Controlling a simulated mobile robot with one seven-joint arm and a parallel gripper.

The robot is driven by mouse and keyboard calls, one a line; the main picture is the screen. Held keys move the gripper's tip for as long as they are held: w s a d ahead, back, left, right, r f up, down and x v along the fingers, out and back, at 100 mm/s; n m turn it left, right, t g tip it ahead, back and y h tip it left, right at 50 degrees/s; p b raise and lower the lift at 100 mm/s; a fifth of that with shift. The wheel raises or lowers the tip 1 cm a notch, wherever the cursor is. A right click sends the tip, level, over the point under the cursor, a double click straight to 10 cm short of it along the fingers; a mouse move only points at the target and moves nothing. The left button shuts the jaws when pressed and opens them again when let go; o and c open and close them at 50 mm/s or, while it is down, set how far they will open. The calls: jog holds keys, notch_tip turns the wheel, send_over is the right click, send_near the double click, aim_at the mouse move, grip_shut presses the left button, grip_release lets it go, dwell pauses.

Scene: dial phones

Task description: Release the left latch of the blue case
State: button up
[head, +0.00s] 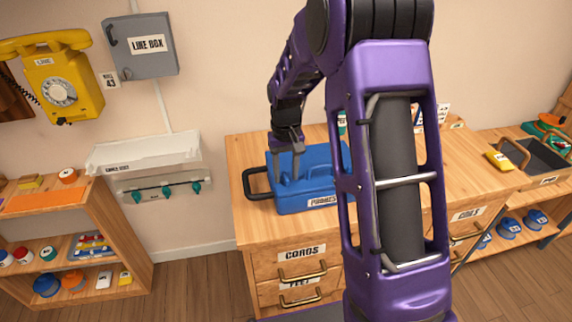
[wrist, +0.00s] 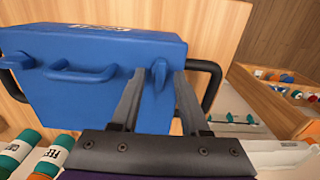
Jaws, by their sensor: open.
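The blue case (head: 318,184) lies on top of the wooden cabinet, with a white label on its front; it also shows in the wrist view (wrist: 100,100). A blue latch (wrist: 158,74) stands up from the case near the black side loop, which is at the case's left end in the head view. My gripper (head: 287,178) is open over the left part of the case. In the wrist view its fingertips (wrist: 160,73) are on either side of this latch; contact cannot be told. The other latch (wrist: 18,62) and the blue carry handle (wrist: 80,73) are clear of the fingers.
The black loop (head: 256,183) sticks out at the case's left end. My arm hides the case's right part. A wall tray (head: 150,152), a grey box (head: 142,46) and a yellow phone (head: 55,78) are to the left. The cabinet top (head: 450,160) has free room on the right.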

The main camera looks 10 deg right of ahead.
aim_at(286, 176)
notch_tip(286, 176, up, 17)
jog(key=p, duration=0.1)
jog(key=shift+r+p, duration=0.2)
jog(key=shift+p, duration=0.15)
